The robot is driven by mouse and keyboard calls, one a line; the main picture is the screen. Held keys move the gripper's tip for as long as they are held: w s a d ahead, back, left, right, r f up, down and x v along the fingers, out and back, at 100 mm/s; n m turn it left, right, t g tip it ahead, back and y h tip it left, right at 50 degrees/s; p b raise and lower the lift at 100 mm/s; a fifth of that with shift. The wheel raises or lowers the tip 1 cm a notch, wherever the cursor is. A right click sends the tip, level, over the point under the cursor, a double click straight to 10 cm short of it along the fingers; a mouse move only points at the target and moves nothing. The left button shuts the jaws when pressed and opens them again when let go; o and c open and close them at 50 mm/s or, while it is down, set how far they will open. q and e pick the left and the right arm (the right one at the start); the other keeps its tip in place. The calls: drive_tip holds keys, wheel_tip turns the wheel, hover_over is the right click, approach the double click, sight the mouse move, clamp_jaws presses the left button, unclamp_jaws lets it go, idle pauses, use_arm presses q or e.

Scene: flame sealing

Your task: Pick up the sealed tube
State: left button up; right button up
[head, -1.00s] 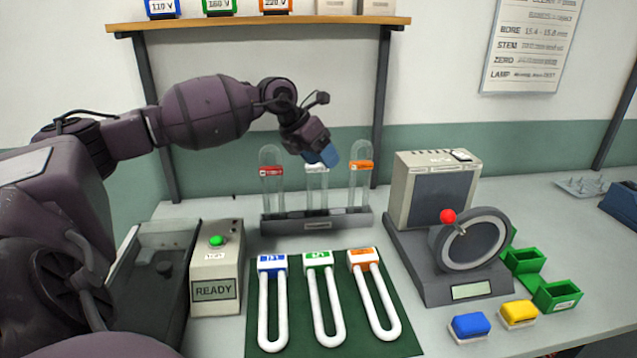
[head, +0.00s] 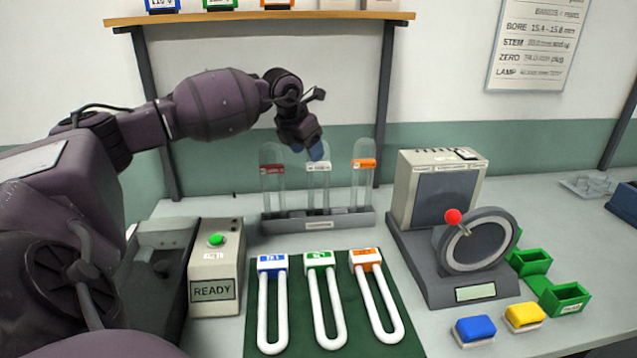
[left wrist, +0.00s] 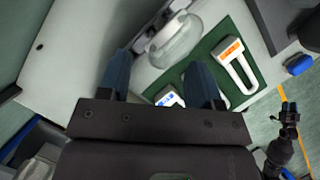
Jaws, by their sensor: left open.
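Three upright clear glass tubes with domed tops stand in a grey rack (head: 335,221) at the back of the bench. They are the red-labelled tube (head: 272,186), the white-labelled tube (head: 318,188) and the orange-labelled tube (head: 361,182). I cannot tell from the labels which is the sealed one. My left gripper (head: 312,150) is at the top of the white-labelled tube, its blue fingers pointing down. In the left wrist view the open fingers (left wrist: 160,85) are wide apart, with a rounded glass tube (left wrist: 178,42) beyond them. No contact shows.
A green mat (head: 410,340) in front holds three white U-shaped tubes. A box with a green button and READY display (head: 215,270) stands left. A dial machine with a red knob (head: 453,216) stands right. A wooden shelf (head: 260,18) is above.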

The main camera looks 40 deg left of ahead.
sight(311, 164)
use_arm(q)
drive_tip(key=shift+x, duration=1.8)
clamp_jaws()
